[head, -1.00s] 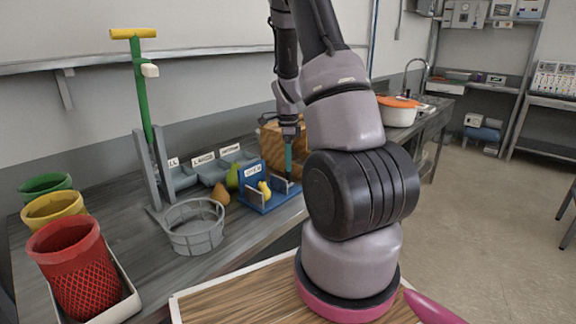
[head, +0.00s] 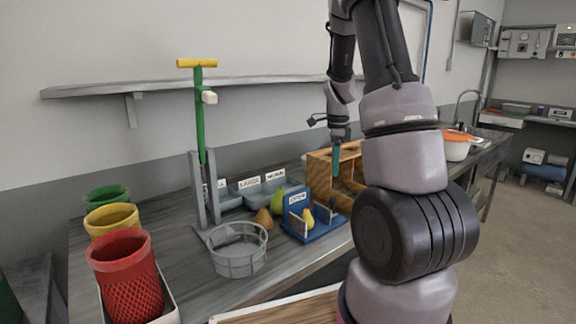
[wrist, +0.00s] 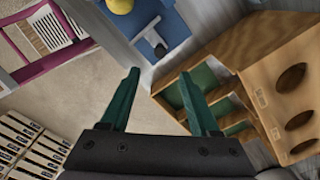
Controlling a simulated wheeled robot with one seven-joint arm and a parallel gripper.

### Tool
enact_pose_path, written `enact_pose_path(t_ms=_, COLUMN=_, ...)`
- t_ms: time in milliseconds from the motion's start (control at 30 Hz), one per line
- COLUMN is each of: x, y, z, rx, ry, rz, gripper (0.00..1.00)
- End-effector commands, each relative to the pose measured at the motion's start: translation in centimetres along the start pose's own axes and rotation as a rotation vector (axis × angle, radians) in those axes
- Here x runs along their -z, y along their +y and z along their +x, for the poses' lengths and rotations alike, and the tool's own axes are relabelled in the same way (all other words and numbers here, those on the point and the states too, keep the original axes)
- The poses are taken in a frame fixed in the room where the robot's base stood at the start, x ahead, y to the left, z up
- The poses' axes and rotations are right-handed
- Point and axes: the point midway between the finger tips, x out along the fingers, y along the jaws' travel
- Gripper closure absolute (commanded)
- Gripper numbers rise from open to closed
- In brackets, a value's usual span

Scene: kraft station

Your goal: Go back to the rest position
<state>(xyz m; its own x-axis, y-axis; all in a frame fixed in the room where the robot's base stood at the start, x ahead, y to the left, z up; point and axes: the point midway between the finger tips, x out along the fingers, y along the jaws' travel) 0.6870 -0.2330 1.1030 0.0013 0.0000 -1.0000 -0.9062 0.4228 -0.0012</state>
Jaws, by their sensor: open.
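My gripper (wrist: 165,95) is open in the wrist view, with two green fingers apart and nothing between them. In the head view my gripper (head: 336,162) hangs fingers down above the counter, in front of the wooden box and to the upper right of the blue stand. The blue stand (head: 297,200) has a label and holds a small yellow pear (head: 308,217). In the wrist view the blue stand (wrist: 178,30) is at the top, with part of the yellow pear (wrist: 120,5) at the edge.
A wooden box with round holes (wrist: 290,85) is close to my gripper on the right. A green upright press (head: 200,120) stands behind the basket.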

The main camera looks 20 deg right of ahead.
Motion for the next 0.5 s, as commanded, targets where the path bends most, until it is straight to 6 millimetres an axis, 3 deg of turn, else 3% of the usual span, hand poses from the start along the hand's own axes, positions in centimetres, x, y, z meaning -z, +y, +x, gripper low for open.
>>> enact_pose_path(t_ms=133, x=-0.2, y=0.2, z=-0.5, rx=0.006, ry=-0.007, rz=-0.016, gripper=0.38)
enact_pose_path(t_ms=233, x=-0.9, y=1.0, z=-2.3, rx=0.033, ry=-0.033, rz=-0.083, gripper=0.38)
enact_pose_path(t_ms=367, x=-2.6, y=3.5, z=-6.6, rx=0.103, ry=-0.088, rz=-0.265, gripper=0.38)
enact_pose_path(t_ms=500, x=-4.4, y=7.3, z=-11.6, rx=0.207, ry=-0.133, rz=-0.513, gripper=0.38)
